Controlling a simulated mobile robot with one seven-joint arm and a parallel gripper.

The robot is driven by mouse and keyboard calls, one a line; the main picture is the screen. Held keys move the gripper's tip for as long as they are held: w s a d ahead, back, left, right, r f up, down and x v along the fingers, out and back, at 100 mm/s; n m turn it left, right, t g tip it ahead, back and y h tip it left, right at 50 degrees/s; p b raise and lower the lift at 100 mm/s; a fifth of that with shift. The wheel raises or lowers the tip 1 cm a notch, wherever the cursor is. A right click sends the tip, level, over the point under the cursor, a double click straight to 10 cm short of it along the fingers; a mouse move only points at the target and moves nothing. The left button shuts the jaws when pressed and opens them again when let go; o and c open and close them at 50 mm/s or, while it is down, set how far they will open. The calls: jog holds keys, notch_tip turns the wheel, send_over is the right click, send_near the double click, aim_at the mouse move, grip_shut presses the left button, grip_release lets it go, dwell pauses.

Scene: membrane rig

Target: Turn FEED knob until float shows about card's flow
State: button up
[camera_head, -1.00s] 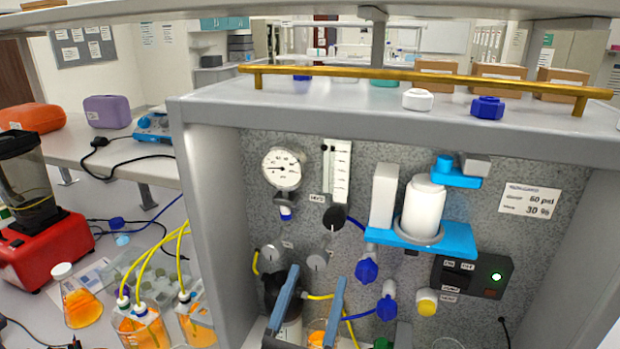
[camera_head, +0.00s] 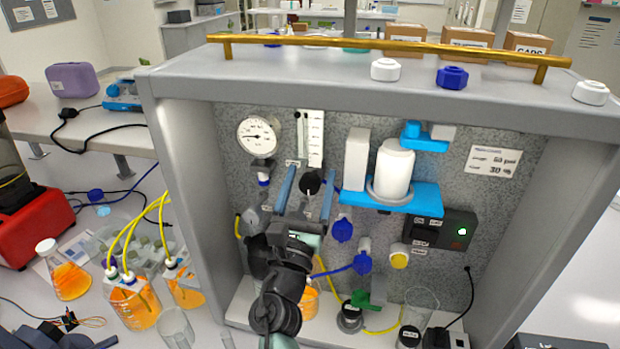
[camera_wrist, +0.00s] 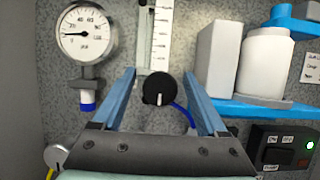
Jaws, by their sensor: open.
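The black round knob (camera_head: 310,182) with a white pointer line is on the speckled panel, below the flow meter (camera_head: 316,138). In the wrist view the knob (camera_wrist: 159,90) has its line pointing down. My gripper (camera_head: 311,168) is open, its blue fingers on either side of the knob in the picture; I cannot tell whether they touch it. The flow meter's tube has a dark spot near its top; I cannot tell whether this is the float. The card (camera_head: 493,160) at right shows 60 psi and 30 %. The label beside the knob is unreadable now.
A round pressure gauge (camera_head: 257,135) is left of the flow meter. A blue shelf (camera_head: 425,198) with a white canister (camera_head: 393,168) is close at right. A switch box (camera_head: 440,230) with a lit green light is farther right. The cabinet's side walls enclose the space.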

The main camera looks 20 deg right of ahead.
grip_shut()
dwell(0.4)
